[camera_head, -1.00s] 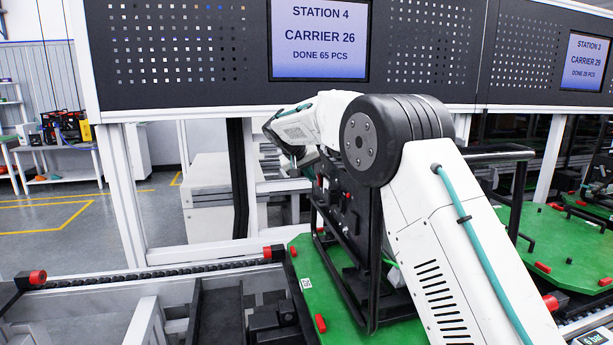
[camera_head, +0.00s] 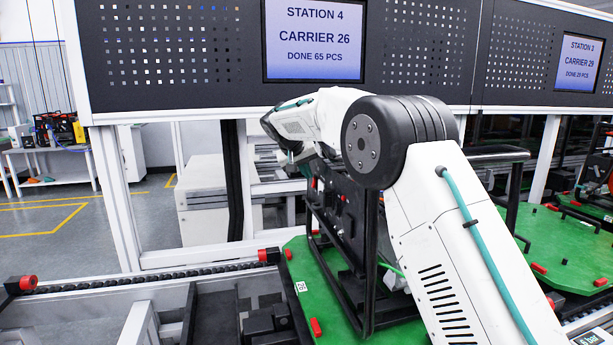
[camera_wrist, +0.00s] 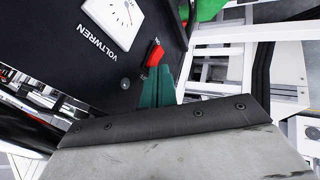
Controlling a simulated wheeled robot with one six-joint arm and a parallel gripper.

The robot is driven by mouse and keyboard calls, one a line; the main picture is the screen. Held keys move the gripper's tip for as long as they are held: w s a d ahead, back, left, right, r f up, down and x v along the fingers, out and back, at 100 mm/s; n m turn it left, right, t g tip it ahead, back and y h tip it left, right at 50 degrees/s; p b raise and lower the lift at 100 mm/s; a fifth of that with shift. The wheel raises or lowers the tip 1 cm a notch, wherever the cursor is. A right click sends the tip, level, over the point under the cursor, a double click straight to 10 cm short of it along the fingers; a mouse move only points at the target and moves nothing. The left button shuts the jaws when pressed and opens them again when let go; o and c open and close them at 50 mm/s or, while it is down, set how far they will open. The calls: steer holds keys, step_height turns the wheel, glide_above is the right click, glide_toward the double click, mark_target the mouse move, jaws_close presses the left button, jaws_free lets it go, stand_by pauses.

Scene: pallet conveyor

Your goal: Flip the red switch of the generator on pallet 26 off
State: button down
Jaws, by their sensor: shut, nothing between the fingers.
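The generator (camera_head: 330,212) is a black panel in a black tube frame, standing on the green pallet (camera_head: 312,262) with a label reading 26. In the wrist view its black panel (camera_wrist: 60,58) shows the word VOLTWREN and a white gauge (camera_wrist: 115,22). The red switch (camera_wrist: 155,53) sticks out of that panel near the upper middle. My gripper (camera_wrist: 160,70) shows as green fingers, shut and empty, with the tips close below the switch. Whether they touch it I cannot tell. In the head view my arm hides the fingertips and most of the panel's right side.
A screen (camera_head: 314,40) above reads Station 4, Carrier 26. A conveyor rail (camera_head: 150,275) runs along the front left. Another green pallet (camera_head: 560,245) stands at right. A white upright post (camera_head: 112,205) stands left of the generator.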

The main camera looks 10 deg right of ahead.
stand_by(0.3)
steer(key=a+v, duration=0.1)
steer(key=v, duration=1.1)
steer(key=shift+w+a+f, duration=0.15)
steer(key=shift+w+a, duration=0.1)
steer(key=shift+w, duration=0.1)
